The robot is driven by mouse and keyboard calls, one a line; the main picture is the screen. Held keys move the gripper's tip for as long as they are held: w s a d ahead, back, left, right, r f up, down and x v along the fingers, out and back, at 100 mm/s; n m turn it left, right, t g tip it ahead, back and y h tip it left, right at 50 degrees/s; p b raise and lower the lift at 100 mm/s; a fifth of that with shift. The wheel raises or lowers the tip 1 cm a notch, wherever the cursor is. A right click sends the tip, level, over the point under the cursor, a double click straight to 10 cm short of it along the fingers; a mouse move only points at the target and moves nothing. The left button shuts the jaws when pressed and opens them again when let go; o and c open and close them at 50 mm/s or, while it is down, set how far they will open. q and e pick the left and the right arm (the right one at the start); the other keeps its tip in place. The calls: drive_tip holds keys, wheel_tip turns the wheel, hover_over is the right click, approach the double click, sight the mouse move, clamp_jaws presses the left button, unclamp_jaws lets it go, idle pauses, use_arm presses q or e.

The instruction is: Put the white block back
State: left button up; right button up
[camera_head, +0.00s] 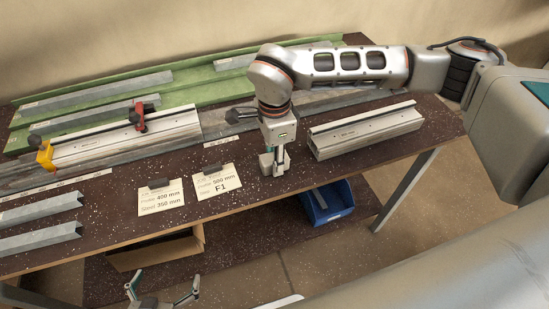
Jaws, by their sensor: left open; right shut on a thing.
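My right gripper (275,158) reaches down from above to the bench top near its front edge. It is shut on a small pale block (266,166), which I take to be the white block. The fingers hide part of the block, and I cannot tell whether it touches the bench. My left gripper (163,286) is open and empty, low at the bottom of the view, in front of the bench and apart from everything on it.
A pale profile (365,132) lies right of my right gripper. Another profile (125,140) has a yellow end piece (45,155) and red clamp (139,116). Cards (161,200) (217,184) lie at the front. A blue bin (327,201) sits below.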

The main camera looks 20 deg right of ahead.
drive_tip(key=o, duration=0.8)
drive_tip(key=shift+f, duration=0.15)
drive_tip(key=o, duration=0.4)
drive_tip(key=shift+r, duration=0.4)
wheel_tip(320, 180, up, 12)
drive_tip(key=shift+f, duration=0.15)
